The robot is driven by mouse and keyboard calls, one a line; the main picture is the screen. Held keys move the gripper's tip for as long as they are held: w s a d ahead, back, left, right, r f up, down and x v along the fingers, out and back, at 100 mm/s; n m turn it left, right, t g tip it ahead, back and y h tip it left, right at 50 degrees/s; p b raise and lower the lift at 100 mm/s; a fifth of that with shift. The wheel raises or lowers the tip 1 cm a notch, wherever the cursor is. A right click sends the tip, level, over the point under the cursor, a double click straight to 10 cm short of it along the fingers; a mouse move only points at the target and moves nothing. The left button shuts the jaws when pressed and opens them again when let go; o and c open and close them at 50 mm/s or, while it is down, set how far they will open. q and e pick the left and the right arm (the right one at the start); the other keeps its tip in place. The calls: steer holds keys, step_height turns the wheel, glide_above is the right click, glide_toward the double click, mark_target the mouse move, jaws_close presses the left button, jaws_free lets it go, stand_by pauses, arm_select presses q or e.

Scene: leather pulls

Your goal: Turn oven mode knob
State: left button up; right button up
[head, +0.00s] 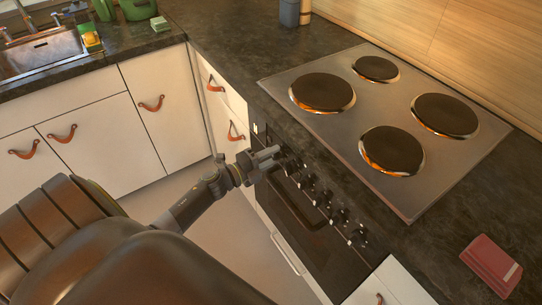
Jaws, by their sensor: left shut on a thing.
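The oven (308,222) is set under the counter, with a dark glass door and a row of several black knobs along its top front. One oven knob (325,198) shows clear of the gripper near the middle of the row. My left gripper (270,159) is at the far left end of this row, its fingers shut on an oven knob there. The gripped knob is mostly hidden by the fingers, so its angle and markings cannot be read. My right gripper is not in view.
A steel hob (410,203) with several round plates lies above the oven in the dark counter (300,130). A red box (491,265) lies at the right. White cabinets (85,170) with leather pulls and a sink (42,52) are at the left.

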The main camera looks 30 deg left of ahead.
arm_select(q)
steer(key=o, duration=0.9)
steer(key=shift+o, duration=0.2)
steer(key=b+v, duration=0.3)
steer(key=v, duration=1.4)
steer(key=shift+s, duration=0.2)
steer(key=shift+a+f, duration=0.1)
